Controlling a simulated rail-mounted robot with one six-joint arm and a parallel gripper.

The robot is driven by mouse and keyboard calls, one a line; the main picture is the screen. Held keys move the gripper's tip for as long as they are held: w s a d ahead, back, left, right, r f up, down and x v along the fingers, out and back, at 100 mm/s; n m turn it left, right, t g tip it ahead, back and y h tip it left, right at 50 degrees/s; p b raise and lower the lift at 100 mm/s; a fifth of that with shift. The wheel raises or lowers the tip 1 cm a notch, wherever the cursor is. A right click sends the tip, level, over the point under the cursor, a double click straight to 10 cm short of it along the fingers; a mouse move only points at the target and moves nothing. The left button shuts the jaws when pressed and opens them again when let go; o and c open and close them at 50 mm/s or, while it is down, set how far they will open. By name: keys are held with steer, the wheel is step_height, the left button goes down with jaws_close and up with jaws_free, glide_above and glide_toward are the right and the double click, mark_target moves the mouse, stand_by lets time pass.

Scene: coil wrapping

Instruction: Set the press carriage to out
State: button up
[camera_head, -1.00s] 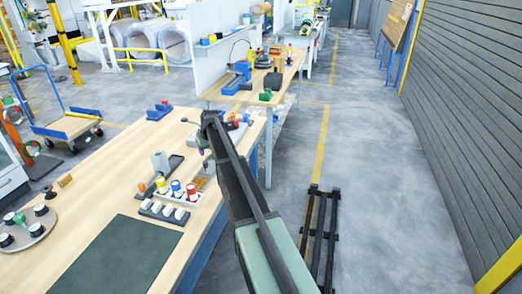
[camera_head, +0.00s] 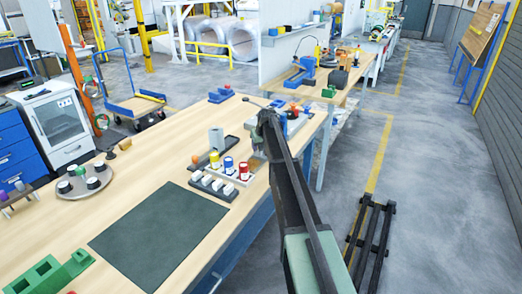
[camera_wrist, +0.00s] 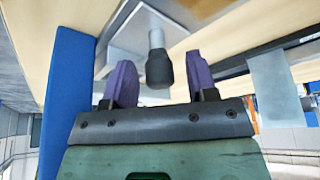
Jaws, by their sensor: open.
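My gripper (camera_wrist: 158,60) is open, its two purple fingers on either side of a dark cylindrical knob (camera_wrist: 159,73) in the wrist view. The knob sits on a short grey stem under a pale plate (camera_wrist: 128,38). I cannot tell whether the fingers touch it. In the head view my arm reaches over the table's right edge, near a grey fixture with a red knob (camera_head: 293,113); my fingers are mostly hidden there. Which part is the press carriage, and its position, I cannot tell for sure.
The wooden table (camera_head: 150,150) carries a dark green mat (camera_head: 155,228), a tray of coloured spools (camera_head: 228,172) and a round tray (camera_head: 85,192). A second table (camera_head: 345,85) with a blue machine (camera_head: 305,70) stands behind. A dark rack (camera_head: 370,240) lies on the floor right of my arm.

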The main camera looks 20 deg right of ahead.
jaws_close()
steer(key=s+a, duration=0.4)
steer(key=a, duration=0.1)
steer(key=s+a, duration=0.2)
steer(key=a, duration=0.1)
steer(key=shift+s+a, duration=0.1)
steer(key=shift+a, duration=0.1)
jaws_free()
steer(key=shift+a, duration=0.1)
steer(key=p+v, duration=1)
steer(key=v, duration=0.1)
